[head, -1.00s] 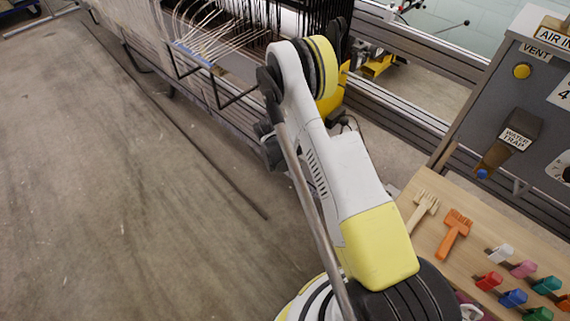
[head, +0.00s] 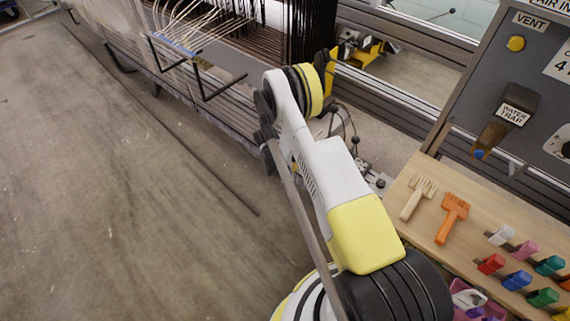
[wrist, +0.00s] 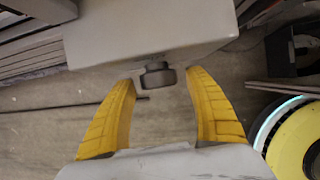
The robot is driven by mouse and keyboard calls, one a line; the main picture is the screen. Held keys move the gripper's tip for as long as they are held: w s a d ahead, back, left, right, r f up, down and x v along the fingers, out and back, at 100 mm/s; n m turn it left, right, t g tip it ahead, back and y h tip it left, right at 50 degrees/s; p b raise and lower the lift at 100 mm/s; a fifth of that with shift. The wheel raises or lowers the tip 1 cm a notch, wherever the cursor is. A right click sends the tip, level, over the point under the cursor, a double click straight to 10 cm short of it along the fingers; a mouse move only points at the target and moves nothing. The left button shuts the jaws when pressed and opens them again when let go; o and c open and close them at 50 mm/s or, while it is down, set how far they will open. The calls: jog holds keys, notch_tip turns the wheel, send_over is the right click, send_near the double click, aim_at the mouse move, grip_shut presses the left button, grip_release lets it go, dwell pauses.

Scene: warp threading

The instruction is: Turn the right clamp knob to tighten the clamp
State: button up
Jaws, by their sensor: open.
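In the wrist view my gripper (wrist: 162,80) is open, its two yellow curved fingers spread wide. A short dark knob (wrist: 157,75) sticks out from the near face of a grey block (wrist: 150,30), between the fingertips. A gap shows on each side of the knob, with no finger visibly touching it. I cannot tell from the view whether this is the right clamp knob. In the head view my arm hides most of the gripper and the knob.
A frame with pale threads (head: 190,25) stands at the back left. A wooden board (head: 425,225) at right holds brushes and coloured clips below a grey panel (head: 490,95). A yellow and black fitting (head: 362,58) sits by the rails.

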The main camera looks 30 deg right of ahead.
jog(key=shift+c, duration=0.6)
jog(key=c, duration=1.1)
jog(key=shift+t+y, duration=0.3)
jog(key=shift+t, duration=0.3)
jog(key=o, duration=1.2)
jog(key=shift+r, duration=0.1)
jog(key=v, duration=1.2)
